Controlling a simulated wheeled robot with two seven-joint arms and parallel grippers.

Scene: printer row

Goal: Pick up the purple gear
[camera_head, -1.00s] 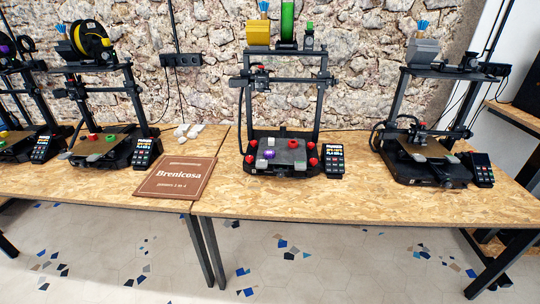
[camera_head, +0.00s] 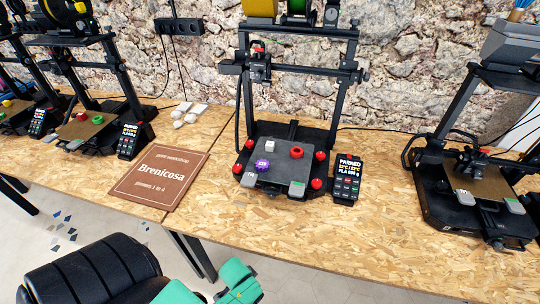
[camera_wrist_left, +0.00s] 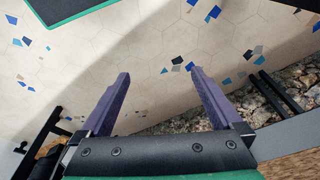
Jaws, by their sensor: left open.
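The purple gear (camera_head: 262,165) lies on the dark bed plate (camera_head: 285,176) of the middle printer, toward the plate's left side. A white cube (camera_head: 270,146) sits just behind it and a red ring-shaped part (camera_head: 297,152) lies to its right. My left gripper shows in the left wrist view (camera_wrist_left: 158,80), its two purple fingers apart with nothing between them, over the tiled floor. In the head view my green and black arm comes in at the bottom left, well short of the gear. My right gripper is not seen.
The middle printer's frame (camera_head: 354,95) rises around the bed, with red knobs at the bed corners. A control pad (camera_head: 347,178) stands to its right and a brown sign (camera_head: 160,178) lies to its left. The front wooden table (camera_head: 330,235) is mostly bare.

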